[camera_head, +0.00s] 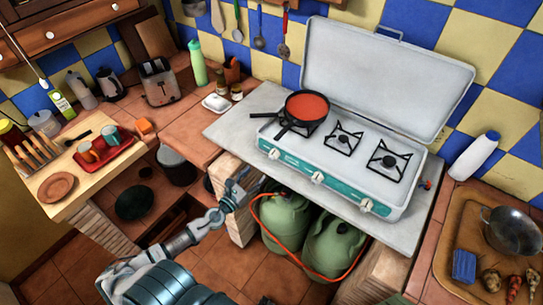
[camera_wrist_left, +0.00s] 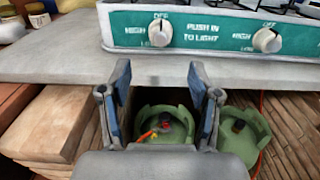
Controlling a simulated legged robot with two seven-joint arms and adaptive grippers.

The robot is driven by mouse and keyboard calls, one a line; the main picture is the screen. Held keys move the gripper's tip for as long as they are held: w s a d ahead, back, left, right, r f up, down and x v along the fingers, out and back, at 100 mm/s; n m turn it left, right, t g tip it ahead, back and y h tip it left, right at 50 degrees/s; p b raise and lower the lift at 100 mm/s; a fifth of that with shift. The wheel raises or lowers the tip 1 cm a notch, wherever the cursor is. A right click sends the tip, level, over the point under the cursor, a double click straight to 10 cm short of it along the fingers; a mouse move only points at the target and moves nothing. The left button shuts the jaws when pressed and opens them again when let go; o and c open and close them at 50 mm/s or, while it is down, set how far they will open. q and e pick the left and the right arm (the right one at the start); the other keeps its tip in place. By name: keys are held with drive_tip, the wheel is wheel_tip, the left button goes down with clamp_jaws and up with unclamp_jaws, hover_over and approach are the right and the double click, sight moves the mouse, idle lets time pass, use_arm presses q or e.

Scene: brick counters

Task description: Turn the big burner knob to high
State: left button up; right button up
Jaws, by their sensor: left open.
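The camp stove (camera_head: 340,135) has a teal front panel with three white knobs: a left knob (camera_head: 274,153), a middle knob (camera_head: 317,177) and a right knob (camera_head: 366,205). In the left wrist view, two knobs show, a left one (camera_wrist_left: 160,32) and a right one (camera_wrist_left: 267,40), with OFF, HIGH and LOW printed around them. I cannot tell which is the big burner's. My left gripper (camera_head: 255,186) is open and empty, below and in front of the panel, apart from the knobs. Its two fingers (camera_wrist_left: 159,82) point towards the panel. My right gripper is not in view.
The grey counter slab (camera_head: 235,125) juts out below the panel. Green gas bottles (camera_head: 335,245) with an orange hose stand underneath. A tray (camera_head: 460,235) is at right.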

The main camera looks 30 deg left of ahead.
sight(270, 159)
use_arm(q)
drive_tip(key=w, duration=0.6)
drive_tip(key=w+d+p, duration=0.1)
drive_tip(key=w, duration=0.3)
drive_tip(key=shift+w+d, duration=0.1)
drive_tip(key=shift+w, duration=0.4)
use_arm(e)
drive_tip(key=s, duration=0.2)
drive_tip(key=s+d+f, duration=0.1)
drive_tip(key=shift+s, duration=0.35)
use_arm(q)
drive_tip(key=shift+a, duration=0.2)
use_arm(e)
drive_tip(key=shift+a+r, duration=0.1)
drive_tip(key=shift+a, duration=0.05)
use_arm(q)
drive_tip(key=shift+f, duration=0.1)
drive_tip(key=c, duration=1.1)
drive_tip(key=shift+c, duration=0.2)
